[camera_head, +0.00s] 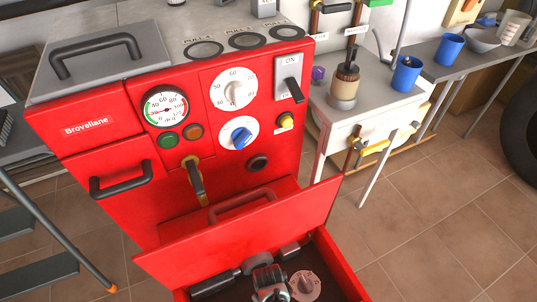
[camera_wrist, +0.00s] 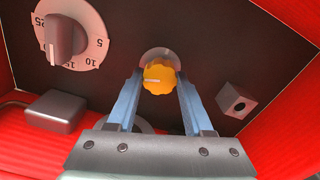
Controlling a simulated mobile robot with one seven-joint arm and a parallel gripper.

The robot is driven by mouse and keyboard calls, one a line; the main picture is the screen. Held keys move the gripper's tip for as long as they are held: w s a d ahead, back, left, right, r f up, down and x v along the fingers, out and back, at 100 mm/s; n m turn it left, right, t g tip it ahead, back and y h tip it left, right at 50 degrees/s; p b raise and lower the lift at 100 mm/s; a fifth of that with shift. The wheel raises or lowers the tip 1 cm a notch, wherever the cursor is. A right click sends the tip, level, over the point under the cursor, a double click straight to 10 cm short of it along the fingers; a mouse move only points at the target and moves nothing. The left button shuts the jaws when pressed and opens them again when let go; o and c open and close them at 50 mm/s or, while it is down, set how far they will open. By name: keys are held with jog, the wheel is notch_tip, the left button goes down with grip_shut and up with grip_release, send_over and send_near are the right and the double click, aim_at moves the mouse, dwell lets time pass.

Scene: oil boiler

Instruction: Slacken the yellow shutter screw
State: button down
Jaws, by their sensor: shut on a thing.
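The yellow shutter screw (camera_wrist: 158,78) shows in the wrist view as a small scalloped knob with a pale line on its face. It sits on a dark panel below a grey rounded piece. My gripper (camera_wrist: 159,84) has its two blue fingers on either side of the screw, shut on it. In the head view my gripper's end (camera_head: 270,284) is low in the opened lower compartment of the red boiler (camera_head: 130,215). The screw is hidden there.
A white dial (camera_wrist: 65,45) with a grey knob is left of the screw, and a grey block (camera_wrist: 58,111) lies below it. A square metal fitting (camera_wrist: 237,100) stands to the right. The open red flap (camera_head: 245,235) rises behind my gripper. Red walls surround the compartment closely.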

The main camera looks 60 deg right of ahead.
jog(key=shift+c, duration=1.5)
grip_release()
notch_tip(320, 180, up, 13)
jog(key=p, duration=0.7)
jog(key=shift+s, duration=0.1)
